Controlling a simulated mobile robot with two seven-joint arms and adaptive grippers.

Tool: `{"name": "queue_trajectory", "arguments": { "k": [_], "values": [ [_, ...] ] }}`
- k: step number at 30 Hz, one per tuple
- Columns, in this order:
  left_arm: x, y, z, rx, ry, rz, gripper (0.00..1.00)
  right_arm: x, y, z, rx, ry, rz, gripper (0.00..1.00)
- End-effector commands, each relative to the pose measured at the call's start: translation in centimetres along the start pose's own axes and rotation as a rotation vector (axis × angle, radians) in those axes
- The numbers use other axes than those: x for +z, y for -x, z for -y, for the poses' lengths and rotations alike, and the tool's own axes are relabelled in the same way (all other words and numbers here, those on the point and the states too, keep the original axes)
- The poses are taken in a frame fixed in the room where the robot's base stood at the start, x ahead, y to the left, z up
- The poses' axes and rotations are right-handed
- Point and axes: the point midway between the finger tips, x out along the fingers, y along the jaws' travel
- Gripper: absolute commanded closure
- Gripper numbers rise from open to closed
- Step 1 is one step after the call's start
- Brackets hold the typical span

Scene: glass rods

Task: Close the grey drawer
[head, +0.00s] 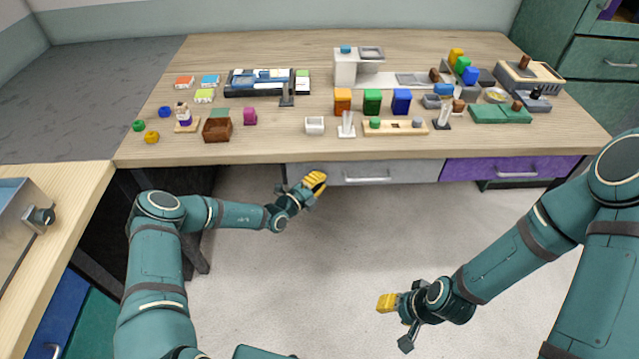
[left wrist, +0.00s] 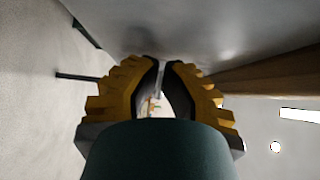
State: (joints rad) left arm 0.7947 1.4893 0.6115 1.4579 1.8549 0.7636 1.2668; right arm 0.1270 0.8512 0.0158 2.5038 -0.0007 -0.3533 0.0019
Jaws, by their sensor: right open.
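The grey drawer (head: 400,173) is under the front edge of the table, left of the purple drawer. Its front has a pale bar handle, and no drawer interior shows in the head view. It looks about flush with the purple drawer; a small gap cannot be ruled out. My left gripper (head: 316,182) is in front of the drawer's left part, left of the handle. In the left wrist view its yellow fingers (left wrist: 164,68) have their tips almost together with nothing held, close to a grey surface; contact is unclear. My right gripper (head: 392,318) is open and empty, low above the floor.
The purple drawer (head: 510,168) is to the right of the grey one. The wooden table (head: 280,145) above carries blocks, racks and small containers. Open floor (head: 300,260) lies in front. A side counter (head: 60,200) stands at the left.

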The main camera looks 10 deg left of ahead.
Motion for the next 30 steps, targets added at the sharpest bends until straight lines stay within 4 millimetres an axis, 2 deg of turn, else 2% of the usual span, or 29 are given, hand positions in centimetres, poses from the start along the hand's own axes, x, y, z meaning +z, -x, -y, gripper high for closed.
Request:
{"name": "queue_trajectory", "arguments": {
  "k": [21, 30],
  "values": [
    [0.1, 0.0, 0.1, -0.003, -0.001, 0.003, 1.0, 0.0, 0.1, 0.0, 0.0, -0.001, 0.001, 0.53],
    [-0.7, 1.1, 0.2, 0.001, 0.001, -0.006, 1.0, 0.1, 1.2, 0.4, 0.0, -0.001, 0.006, 0.53]
  ]
}}
